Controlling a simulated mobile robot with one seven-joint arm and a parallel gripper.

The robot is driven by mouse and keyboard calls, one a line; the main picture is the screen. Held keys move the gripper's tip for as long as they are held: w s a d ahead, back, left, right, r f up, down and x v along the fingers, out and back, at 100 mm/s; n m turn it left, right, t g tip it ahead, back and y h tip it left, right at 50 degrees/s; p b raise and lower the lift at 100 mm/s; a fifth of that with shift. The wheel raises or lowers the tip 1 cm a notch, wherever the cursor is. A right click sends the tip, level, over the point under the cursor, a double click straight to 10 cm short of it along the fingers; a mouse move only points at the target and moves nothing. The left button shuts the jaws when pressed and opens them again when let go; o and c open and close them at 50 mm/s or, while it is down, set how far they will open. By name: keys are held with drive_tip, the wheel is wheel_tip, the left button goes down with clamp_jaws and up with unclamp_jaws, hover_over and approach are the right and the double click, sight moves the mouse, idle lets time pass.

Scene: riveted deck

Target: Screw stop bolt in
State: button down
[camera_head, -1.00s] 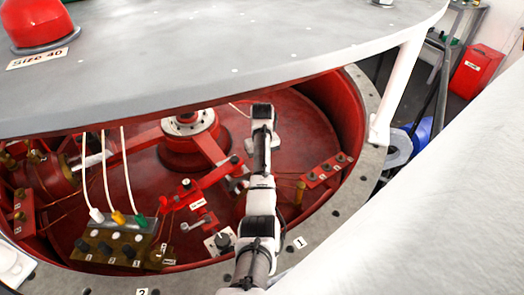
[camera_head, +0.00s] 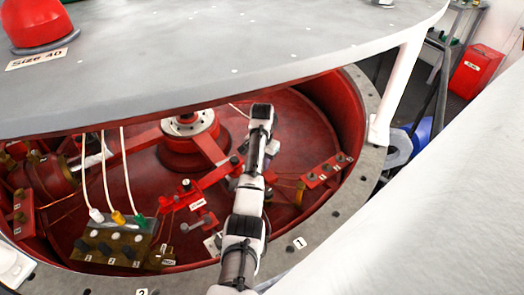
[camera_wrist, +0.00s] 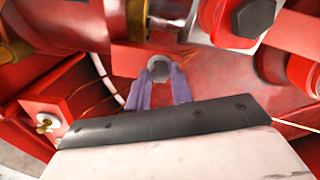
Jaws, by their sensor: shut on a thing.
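The stop bolt appears as a grey hex head (camera_wrist: 159,68) against a red block (camera_wrist: 128,62) in the wrist view. My gripper (camera_wrist: 160,84) has its two purple fingers shut on the sides of this head. The bolt's shank is hidden, so I cannot tell how deep it sits. In the head view my arm reaches down into the round red pit, and the fingers and bolt cannot be made out there.
A larger dark hex bolt (camera_wrist: 254,18) on a red part sits close at upper right in the wrist view. A terminal block (camera_head: 112,245) with white cables stands left of my arm. The grey deck plate (camera_head: 230,60) overhangs the pit. A flanged rim (camera_head: 330,225) surrounds it.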

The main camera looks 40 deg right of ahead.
drive_tip(key=m, duration=0.4)
drive_tip(key=shift+w+r+m, duration=0.15)
drive_tip(key=shift+r+m, duration=0.15)
drive_tip(key=shift+r, duration=0.05)
drive_tip(key=m, duration=0.4)
drive_tip(key=shift+d+m, duration=0.1)
drive_tip(key=shift+m, duration=0.2)
drive_tip(key=m, duration=0.4)
drive_tip(key=m+b, duration=0.1)
drive_tip(key=m, duration=0.4)
drive_tip(key=m+b, duration=0.1)
drive_tip(key=m, duration=0.4)
drive_tip(key=m+b, duration=0.2)
drive_tip(key=m, duration=0.3)
drive_tip(key=shift+f+m, duration=0.1)
drive_tip(key=shift+m, duration=0.3)
drive_tip(key=m+b, duration=0.2)
drive_tip(key=b, duration=0.1)
drive_tip(key=shift+f, duration=0.2)
drive_tip(key=m+b, duration=0.3)
drive_tip(key=b, duration=0.4)
drive_tip(key=shift+r+m+b, duration=0.25)
drive_tip(key=shift+m+b, duration=0.15)
drive_tip(key=shift+b, duration=0.4)
